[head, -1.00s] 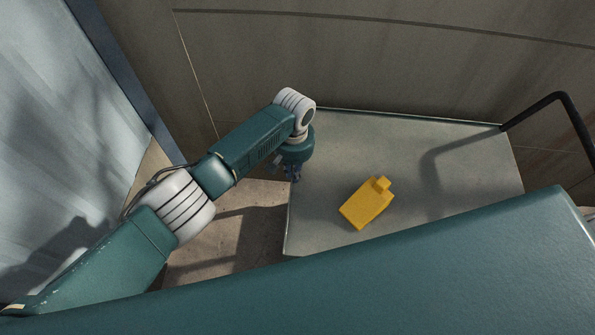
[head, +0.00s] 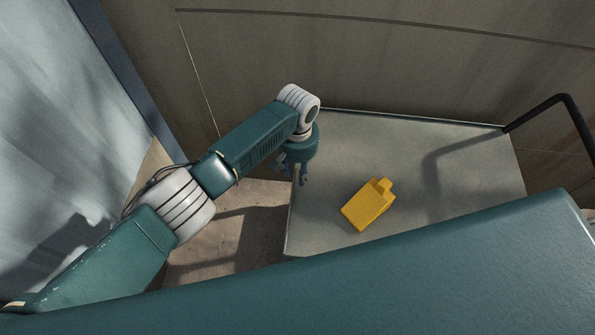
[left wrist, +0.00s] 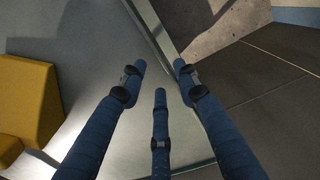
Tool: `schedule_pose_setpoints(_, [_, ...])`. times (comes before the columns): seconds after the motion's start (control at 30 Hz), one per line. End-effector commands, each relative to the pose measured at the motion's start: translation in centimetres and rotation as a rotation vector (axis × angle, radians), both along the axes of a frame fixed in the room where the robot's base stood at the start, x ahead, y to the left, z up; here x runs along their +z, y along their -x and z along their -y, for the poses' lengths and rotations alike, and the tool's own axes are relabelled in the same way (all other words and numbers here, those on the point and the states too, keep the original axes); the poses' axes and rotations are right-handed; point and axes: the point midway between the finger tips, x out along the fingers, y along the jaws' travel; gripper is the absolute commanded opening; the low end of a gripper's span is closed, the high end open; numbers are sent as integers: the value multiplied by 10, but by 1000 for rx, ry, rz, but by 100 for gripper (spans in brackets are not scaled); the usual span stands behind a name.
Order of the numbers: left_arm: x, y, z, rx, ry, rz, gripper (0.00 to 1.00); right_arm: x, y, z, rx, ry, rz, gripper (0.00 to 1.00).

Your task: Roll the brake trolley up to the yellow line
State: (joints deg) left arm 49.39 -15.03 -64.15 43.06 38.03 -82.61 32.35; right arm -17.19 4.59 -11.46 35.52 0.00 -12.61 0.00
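The trolley (head: 400,148) is a flat grey platform with a bent black handle (head: 552,101) at its right end. My left gripper (head: 301,179) is over the platform's left edge. In the left wrist view, the left gripper's (left wrist: 159,76) blue fingers are spread with nothing between them, and the platform's edge (left wrist: 152,32) runs beneath them. I cannot tell whether the fingers touch it. No yellow line shows. My right gripper is not in view.
A yellow block-like object (head: 368,206) lies on the platform, right of my left gripper; it also shows in the left wrist view (left wrist: 25,100). A brown panelled wall (head: 380,60) stands behind the trolley. Bare floor (head: 225,240) lies to its left, with a pale wall (head: 75,110) further left.

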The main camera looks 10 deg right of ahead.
Motion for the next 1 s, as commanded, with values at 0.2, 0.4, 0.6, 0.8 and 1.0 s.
schedule_pose_setpoints(0.2, [45,-1,1,-1,5,4,31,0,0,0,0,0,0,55])
schedule_pose_setpoints(0.4, [84,-1,1,-1,2,3,31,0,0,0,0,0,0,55])
schedule_pose_setpoints(0.6, [106,-1,1,1,2,2,31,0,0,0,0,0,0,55])
schedule_pose_setpoints(0.8, [109,0,1,0,0,1,31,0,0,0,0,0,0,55])
schedule_pose_setpoints(1.0, [92,22,8,-30,77,-23,31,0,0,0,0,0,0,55])
